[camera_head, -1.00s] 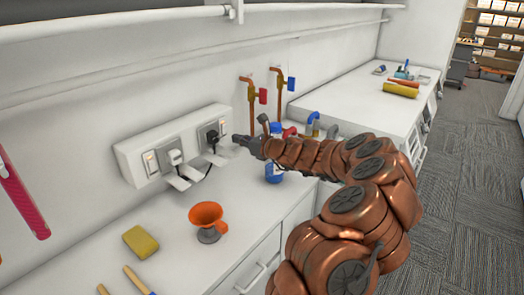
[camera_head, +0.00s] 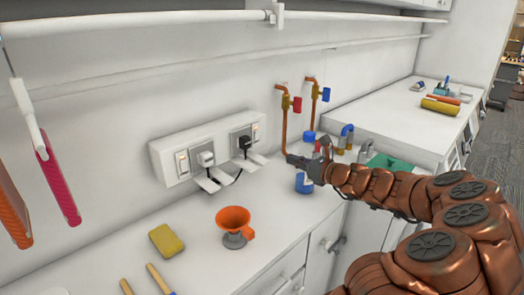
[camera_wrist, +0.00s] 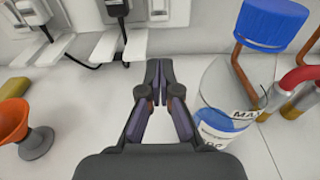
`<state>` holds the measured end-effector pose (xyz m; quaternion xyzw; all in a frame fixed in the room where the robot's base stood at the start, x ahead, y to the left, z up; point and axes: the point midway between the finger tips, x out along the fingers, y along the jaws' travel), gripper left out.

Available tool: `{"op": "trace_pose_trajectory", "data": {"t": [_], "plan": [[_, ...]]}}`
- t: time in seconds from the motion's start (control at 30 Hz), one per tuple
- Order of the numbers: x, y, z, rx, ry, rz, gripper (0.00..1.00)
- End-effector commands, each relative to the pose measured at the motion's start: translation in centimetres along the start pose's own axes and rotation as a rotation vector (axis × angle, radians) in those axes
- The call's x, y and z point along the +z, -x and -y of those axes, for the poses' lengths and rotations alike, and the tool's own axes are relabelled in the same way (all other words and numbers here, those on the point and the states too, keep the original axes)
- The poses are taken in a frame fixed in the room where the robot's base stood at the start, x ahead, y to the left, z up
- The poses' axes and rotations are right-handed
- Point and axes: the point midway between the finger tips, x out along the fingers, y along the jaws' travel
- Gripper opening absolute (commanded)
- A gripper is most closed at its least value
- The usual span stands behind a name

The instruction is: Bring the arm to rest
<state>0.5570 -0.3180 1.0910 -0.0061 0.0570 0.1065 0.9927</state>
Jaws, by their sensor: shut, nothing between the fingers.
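My copper-coloured arm (camera_head: 455,215) reaches in from the lower right over the white counter. My gripper (camera_head: 291,160) is at its far end, in front of the copper pipes and right of the socket box. In the wrist view my gripper (camera_wrist: 158,82) has its dark fingers together with nothing between them. A white-and-blue container (camera_wrist: 225,128) stands just right of the fingers; in the head view it shows as a blue item (camera_head: 304,183) partly hidden behind the gripper.
A socket box (camera_head: 205,150) with two plugs is on the wall. An orange funnel (camera_head: 233,220) and a yellow sponge (camera_head: 166,240) are on the counter (camera_head: 205,265). Copper pipes with a red valve (camera_head: 297,104) and a blue valve (camera_head: 326,94) stand behind. A green sink (camera_head: 390,162) lies right.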

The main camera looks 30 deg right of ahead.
Motion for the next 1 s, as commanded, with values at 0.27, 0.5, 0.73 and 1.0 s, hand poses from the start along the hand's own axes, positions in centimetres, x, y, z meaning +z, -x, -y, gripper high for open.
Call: {"op": "trace_pose_trajectory", "data": {"t": [0.27,0.5,0.73,1.0], "plan": [[0.3,-0.3,-0.9,0.021,0.022,-0.003,0.00],[3.2,-3.0,-11.1,0.254,0.288,-0.024,0.00],[3.9,-2.9,-25.2,0.595,0.676,-0.037,0.00],[0.2,3.6,-39.4,1.062,1.179,-0.039,0.00]]}}
